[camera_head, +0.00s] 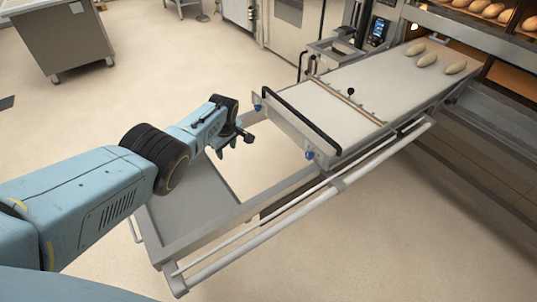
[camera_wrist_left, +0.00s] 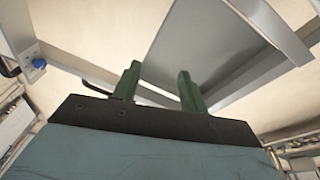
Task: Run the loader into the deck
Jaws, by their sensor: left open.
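The loader (camera_head: 340,92) is a long pale belt board on a grey metal frame, sloping from the front toward the oven at upper right. Several pale dough loaves (camera_head: 427,59) lie at its far end, by the deck opening (camera_head: 505,75). A black handle bar (camera_head: 300,120) runs across its near end, with blue knobs at both sides. My left gripper (camera_head: 240,138) is open and empty, apart from the handle and to its left. Its green fingers (camera_wrist_left: 157,88) show spread in the left wrist view, with nothing between them. My right gripper is out of view.
The loader's stand has side rails (camera_head: 265,232) and a grey lower panel (camera_head: 180,210) near my arm. Baked loaves (camera_head: 490,9) sit in a lit upper deck. A steel cabinet (camera_head: 60,40) stands at upper left. The floor between is clear.

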